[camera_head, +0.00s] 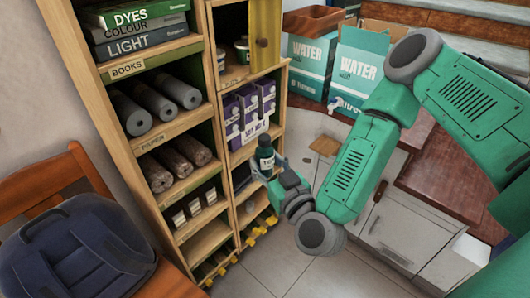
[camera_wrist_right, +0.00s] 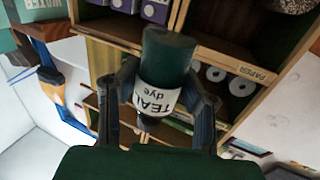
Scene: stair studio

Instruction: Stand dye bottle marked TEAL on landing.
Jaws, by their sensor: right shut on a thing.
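The dark green dye bottle marked TEAL (camera_wrist_right: 167,62) has a white label and is held between the fingers of my right gripper (camera_wrist_right: 165,95). In the head view the bottle (camera_head: 265,157) looks about upright, cap up, in front of the narrow right-hand shelf column. My right gripper (camera_head: 274,177) is shut on it there. I cannot tell whether the bottle touches a shelf. My left gripper is not in view. I cannot make out a landing in either view.
A wooden shelf unit (camera_head: 166,131) holds books, grey rolls, brown rolls and purple-white boxes (camera_head: 248,110). Two teal WATER boxes (camera_head: 352,72) stand on the counter at the back. A chair (camera_head: 52,180) with a dark blue bag (camera_head: 75,250) is at left. Tiled floor (camera_head: 275,262) shows below.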

